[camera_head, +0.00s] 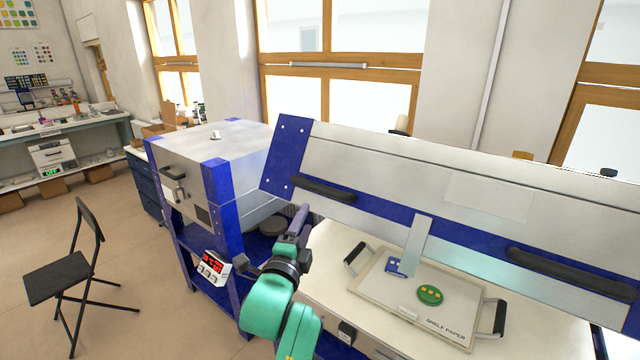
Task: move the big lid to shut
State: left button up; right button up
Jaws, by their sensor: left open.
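The big lid (410,185) is a long silver panel with blue edging, raised and tilted over the kiln (325,245) on the right. Two black handles run along its lower front, a left one (322,189) and a right one (570,268). A short metal plate (417,246) hangs at the middle of its lower edge. My left gripper (291,238), on a green arm, is open and empty. In the picture it lies below the left handle, apart from it. My right gripper is out of view.
A tray marked "SHELF PAPER" (385,296) with black handles lies under the lid, with a green disc (430,294) and a blue piece (396,267) on it. A smaller silver and blue kiln (190,170) stands left. A black folding chair (60,275) stands on open floor.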

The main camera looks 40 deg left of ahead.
aim_at(319, 191)
pick_arm(q)
jog(key=p+x, duration=0.5)
jog(key=x, duration=0.9)
jog(key=shift+w+r, duration=0.1)
jog(key=shift+w, duration=0.3)
grip_shut()
jog(key=shift+f, duration=0.25)
